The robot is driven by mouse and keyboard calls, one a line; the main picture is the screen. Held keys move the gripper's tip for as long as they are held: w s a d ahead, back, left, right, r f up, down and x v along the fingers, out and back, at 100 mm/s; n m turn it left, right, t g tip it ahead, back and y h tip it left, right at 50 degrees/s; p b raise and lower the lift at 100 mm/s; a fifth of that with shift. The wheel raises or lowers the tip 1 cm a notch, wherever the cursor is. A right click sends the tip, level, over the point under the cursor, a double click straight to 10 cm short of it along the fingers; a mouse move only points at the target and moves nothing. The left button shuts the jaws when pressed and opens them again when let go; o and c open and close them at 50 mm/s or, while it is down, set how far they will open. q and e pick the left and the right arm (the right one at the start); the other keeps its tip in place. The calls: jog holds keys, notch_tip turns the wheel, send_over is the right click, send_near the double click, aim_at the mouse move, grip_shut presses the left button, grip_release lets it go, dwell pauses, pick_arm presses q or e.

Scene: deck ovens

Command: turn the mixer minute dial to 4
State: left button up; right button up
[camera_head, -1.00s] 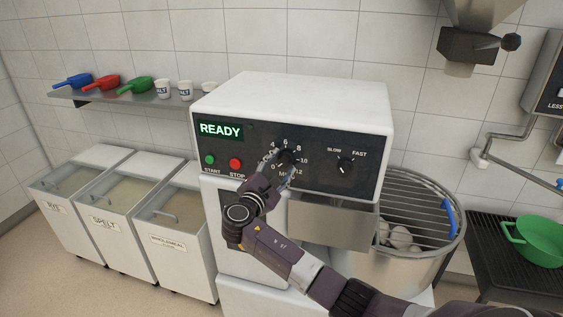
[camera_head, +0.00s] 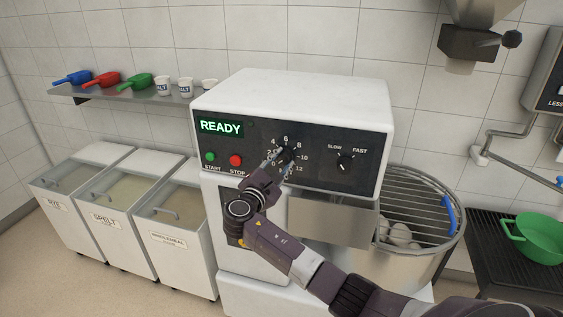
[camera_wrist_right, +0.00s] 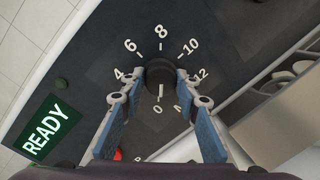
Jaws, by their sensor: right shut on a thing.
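The mixer minute dial (camera_head: 287,154) is a dark round knob on the mixer's black control panel, with white numbers around it. My right gripper (camera_head: 279,164) is at the dial, its two fingers shut on it from either side. In the right wrist view, the dial (camera_wrist_right: 160,72) sits between and just beyond the fingertips of my right gripper (camera_wrist_right: 160,98). A white line shows below the knob toward the 0; I cannot tell whether it is the pointer or a scale mark. The left finger covers the 2. My left gripper is not in view.
The green READY display (camera_head: 220,127), green start button (camera_head: 210,157) and red stop button (camera_head: 236,160) are left of the dial. The speed dial (camera_head: 344,163) is to its right. A steel bowl with a wire guard (camera_head: 420,205) stands at the mixer's right.

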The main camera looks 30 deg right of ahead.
jog(key=m+b, duration=0.3)
jog(key=shift+f+m, duration=0.15)
jog(key=shift+m, duration=0.15)
jog(key=m+b, duration=0.4)
jog(key=m, duration=0.1)
jog(key=shift+d+y, duration=0.1)
jog(key=shift+y, duration=0.3)
jog(key=m+y+b, duration=0.1)
jog(key=m+b, duration=0.4)
jog(key=shift+m, duration=0.3)
jog(key=shift+s+r+m+b, duration=0.1)
jog(key=shift+r+m+b, duration=0.2)
jog(key=shift+m+b, duration=0.65)
jog(key=shift+m+t, duration=0.25)
jog(key=shift+t, duration=0.05)
jog(key=o, duration=1.2)
jog(key=shift+d, duration=0.1)
jog(key=shift+c, duration=0.2)
